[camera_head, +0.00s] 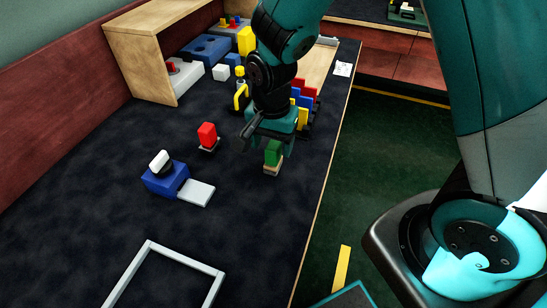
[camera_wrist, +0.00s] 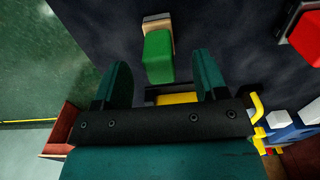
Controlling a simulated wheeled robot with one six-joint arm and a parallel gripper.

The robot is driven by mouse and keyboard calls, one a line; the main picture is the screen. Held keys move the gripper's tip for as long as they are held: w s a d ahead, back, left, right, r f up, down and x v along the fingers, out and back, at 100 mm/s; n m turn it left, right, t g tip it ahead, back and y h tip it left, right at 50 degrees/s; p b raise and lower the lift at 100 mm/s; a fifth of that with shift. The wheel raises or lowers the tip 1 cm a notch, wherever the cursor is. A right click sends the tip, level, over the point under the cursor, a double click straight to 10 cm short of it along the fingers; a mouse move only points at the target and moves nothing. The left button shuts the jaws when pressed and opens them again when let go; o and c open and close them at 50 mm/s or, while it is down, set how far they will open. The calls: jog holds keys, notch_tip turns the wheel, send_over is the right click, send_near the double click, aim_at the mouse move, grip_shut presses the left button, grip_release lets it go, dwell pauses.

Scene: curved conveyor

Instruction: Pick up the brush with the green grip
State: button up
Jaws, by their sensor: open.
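The brush with the green grip (camera_head: 273,153) stands on the dark table, its green block uppermost on a pale tan base. It also shows in the wrist view (camera_wrist: 158,55), ahead of the fingers and between their lines. My gripper (camera_head: 268,136) is just above and behind it in the head view. In the wrist view my gripper (camera_wrist: 161,68) has its two teal fingers wide apart with nothing held. I cannot tell the exact gap to the grip.
A red-gripped brush (camera_head: 207,134) stands to the left. A blue block with a white knob (camera_head: 161,177) and a white frame (camera_head: 215,285) are nearer. Several coloured pieces (camera_head: 305,101) stand behind my gripper. A wooden shelf (camera_head: 142,68) is back left. The table edge is right.

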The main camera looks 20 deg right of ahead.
aim_at(273, 157)
jog(key=f, duration=0.5)
jog(key=shift+w+d+f, duration=0.1)
jog(key=shift+w+d, duration=0.1)
jog(key=shift+c, duration=0.5)
jog(key=c, duration=0.9)
